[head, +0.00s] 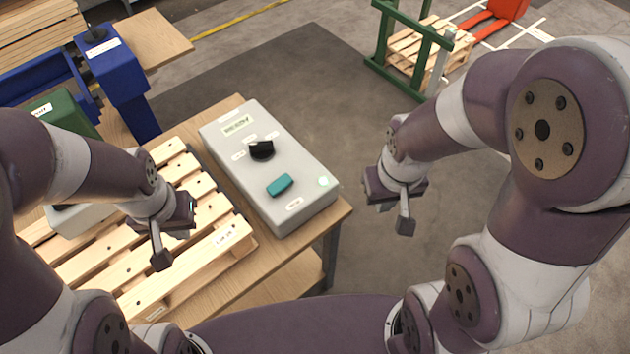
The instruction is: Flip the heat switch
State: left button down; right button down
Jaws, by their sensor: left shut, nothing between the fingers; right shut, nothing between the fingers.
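A light grey control box (290,211) lies on the wooden table in the middle of the head view. My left gripper (162,260) is shut and empty above the pallet, left of the box. My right gripper (404,226) is shut and empty, right of the box and clear of the table edge.
A slatted wooden pallet (215,248) lies on the table (298,256) left of the box. Blue machinery (112,75) stands at the back left. A green frame (413,35) with another pallet and an orange-red pallet jack (507,10) stand on the floor at the back right.

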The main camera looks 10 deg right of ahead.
aim_at(282, 183)
jog(key=l+u, duration=0.2)
jog(key=u, duration=0.3)
jog(key=i+l+u, duration=0.1)
jog(key=u, duration=0.35)
jog(key=l+u, duration=0.3)
jog(key=u, duration=0.2)
